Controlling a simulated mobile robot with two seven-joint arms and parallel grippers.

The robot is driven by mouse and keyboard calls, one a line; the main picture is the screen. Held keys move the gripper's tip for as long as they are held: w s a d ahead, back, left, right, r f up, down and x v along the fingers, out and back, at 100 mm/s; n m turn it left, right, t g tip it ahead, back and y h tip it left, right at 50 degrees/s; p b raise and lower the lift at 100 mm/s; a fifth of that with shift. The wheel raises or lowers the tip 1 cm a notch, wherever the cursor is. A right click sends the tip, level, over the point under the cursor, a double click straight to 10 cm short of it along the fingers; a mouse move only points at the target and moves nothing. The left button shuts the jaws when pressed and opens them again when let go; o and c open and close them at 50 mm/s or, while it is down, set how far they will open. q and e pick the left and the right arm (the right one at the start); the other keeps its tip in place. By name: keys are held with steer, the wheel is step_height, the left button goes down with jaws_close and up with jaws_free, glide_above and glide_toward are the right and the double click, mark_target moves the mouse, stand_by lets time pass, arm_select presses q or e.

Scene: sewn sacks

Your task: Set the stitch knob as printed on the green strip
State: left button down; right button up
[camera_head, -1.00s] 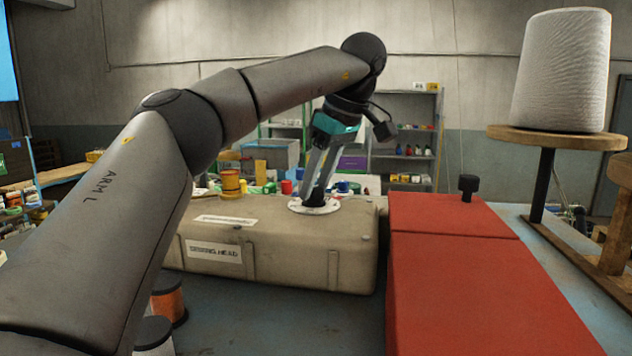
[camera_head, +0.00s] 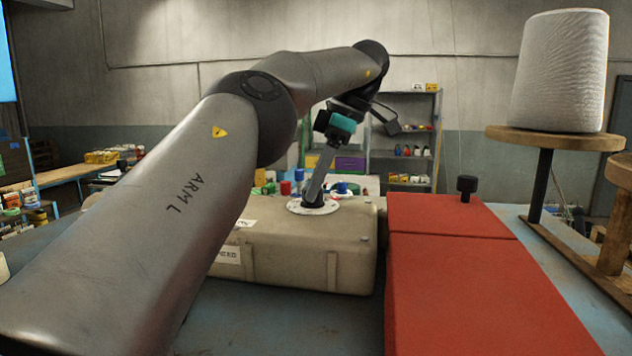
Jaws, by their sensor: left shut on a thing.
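The stitch knob is a black knob (camera_head: 313,204) on a white dial plate (camera_head: 333,207) on top of the beige sewing head (camera_head: 300,258). My left gripper (camera_head: 314,196) reaches down from above and is shut on the knob. Its fingers cover most of the knob, and the dial markings are too small to read. No green strip with readable print can be made out. My right gripper is not in view.
A red block-like surface (camera_head: 480,290) with a black knob (camera_head: 467,188) on it lies right of the sewing head. A white thread cone (camera_head: 562,70) stands on a wooden disc (camera_head: 557,138) at the right. Shelves (camera_head: 408,140) stand behind.

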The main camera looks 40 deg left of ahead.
arm_select(q)
steer(key=shift+r, duration=0.1)
stand_by(0.4)
steer(key=shift+c, duration=2.1)
jaws_free()
